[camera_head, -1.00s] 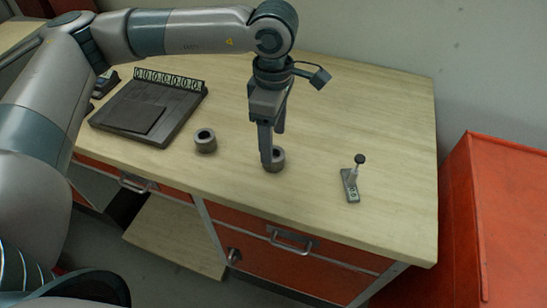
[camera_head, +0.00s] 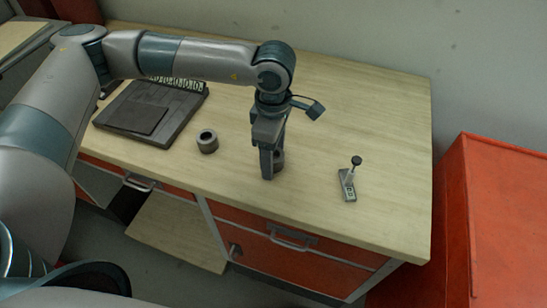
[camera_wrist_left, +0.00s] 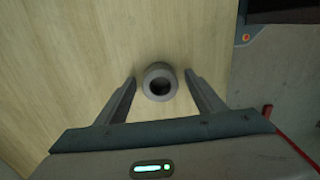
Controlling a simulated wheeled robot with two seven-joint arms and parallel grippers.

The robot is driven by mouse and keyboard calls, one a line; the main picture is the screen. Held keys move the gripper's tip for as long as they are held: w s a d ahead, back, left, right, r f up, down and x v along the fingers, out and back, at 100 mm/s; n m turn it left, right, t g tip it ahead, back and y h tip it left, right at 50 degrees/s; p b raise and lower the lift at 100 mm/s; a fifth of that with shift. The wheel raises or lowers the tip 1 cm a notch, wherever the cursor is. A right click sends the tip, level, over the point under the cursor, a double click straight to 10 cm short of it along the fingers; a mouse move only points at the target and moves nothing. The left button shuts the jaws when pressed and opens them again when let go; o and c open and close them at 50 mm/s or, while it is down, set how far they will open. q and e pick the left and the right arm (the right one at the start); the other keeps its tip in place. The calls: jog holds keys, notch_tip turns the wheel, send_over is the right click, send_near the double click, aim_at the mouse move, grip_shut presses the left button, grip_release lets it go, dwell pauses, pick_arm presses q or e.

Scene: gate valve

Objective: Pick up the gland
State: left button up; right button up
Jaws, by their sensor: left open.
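Two similar grey ring-shaped parts stand on the wooden workbench, and I cannot tell by name which is the gland. One grey ring (camera_head: 279,161) is partly hidden behind my left gripper (camera_head: 268,168) in the head view. In the left wrist view this grey ring (camera_wrist_left: 160,82), with its dark bore facing the camera, lies between the open fingers of my left gripper (camera_wrist_left: 160,79). Gaps show on both sides, so the fingers are not closed on it. The other ring (camera_head: 207,141) stands free to the left. My right gripper is not in view.
A dark tray-like block (camera_head: 150,112) with a numbered strip lies at the bench's left. A small grey piece with a black knob (camera_head: 348,181) is at the right. The workbench (camera_head: 370,120) is clear behind them. A red cabinet (camera_head: 500,220) stands beside it.

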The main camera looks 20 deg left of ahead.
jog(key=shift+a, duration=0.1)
pick_arm(q)
jog(key=c, duration=0.3)
jog(key=shift+r, duration=0.1)
jog(key=c, duration=1.3)
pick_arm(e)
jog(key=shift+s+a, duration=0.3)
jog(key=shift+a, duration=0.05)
pick_arm(q)
jog(key=shift+r, duration=0.1)
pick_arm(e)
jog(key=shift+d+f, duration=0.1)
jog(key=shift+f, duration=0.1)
